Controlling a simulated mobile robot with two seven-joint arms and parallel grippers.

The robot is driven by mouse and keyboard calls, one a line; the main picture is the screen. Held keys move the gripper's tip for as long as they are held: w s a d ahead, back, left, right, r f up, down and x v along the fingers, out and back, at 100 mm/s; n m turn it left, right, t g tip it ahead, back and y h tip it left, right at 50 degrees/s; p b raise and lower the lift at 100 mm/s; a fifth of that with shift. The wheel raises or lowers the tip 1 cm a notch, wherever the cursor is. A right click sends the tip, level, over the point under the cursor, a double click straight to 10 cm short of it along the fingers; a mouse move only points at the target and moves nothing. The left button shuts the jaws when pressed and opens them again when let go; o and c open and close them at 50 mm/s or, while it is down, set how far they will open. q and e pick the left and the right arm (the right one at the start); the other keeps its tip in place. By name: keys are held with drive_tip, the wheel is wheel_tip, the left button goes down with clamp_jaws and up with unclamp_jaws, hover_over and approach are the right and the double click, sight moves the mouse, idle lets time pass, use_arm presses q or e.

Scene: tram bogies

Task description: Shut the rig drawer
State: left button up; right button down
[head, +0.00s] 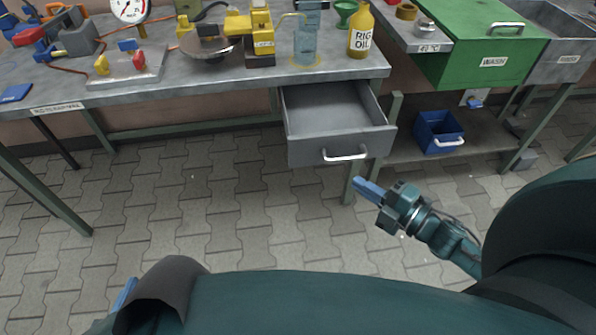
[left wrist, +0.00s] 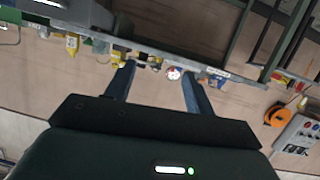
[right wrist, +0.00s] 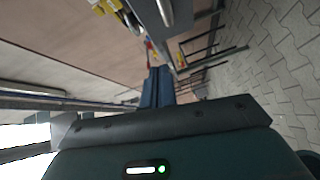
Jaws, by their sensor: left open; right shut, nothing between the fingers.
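The rig drawer (head: 340,115) is grey metal and stands pulled out under the workbench in the head view. It looks empty inside. Its pale bar handle (head: 345,155) is on the front panel. My right gripper (head: 360,185) is just below and right of that handle, apart from it, with its blue fingers together and empty. The fingers also show closed in the right wrist view (right wrist: 157,86). My left gripper (left wrist: 158,88) has its fingers wide apart with nothing between them. In the head view it is mostly hidden at the lower left.
The grey workbench (head: 200,85) holds a gauge, a yellow rig and a yellow oil bottle (head: 361,30). A green wash tank (head: 480,50) stands to the right. A blue bin (head: 438,132) sits on a low shelf right of the drawer. The paved floor in front is clear.

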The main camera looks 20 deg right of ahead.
drive_tip(key=n+y, duration=0.2)
drive_tip(key=n, duration=0.1)
drive_tip(key=b, duration=0.1)
approach(307, 144)
drive_tip(key=w+a, duration=0.1)
drive_tip(key=a, duration=0.3)
drive_tip(key=shift+w+d+r+g+b, duration=0.1)
drive_tip(key=shift+w+d+g+b, duration=0.15)
drive_tip(key=shift+w, duration=0.7)
drive_tip(key=shift+w+d+r+g+b, duration=0.1)
drive_tip(key=shift+w+g+b, duration=0.1)
drive_tip(key=shift+w, duration=0.8)
drive_tip(key=shift+w, duration=0.15)
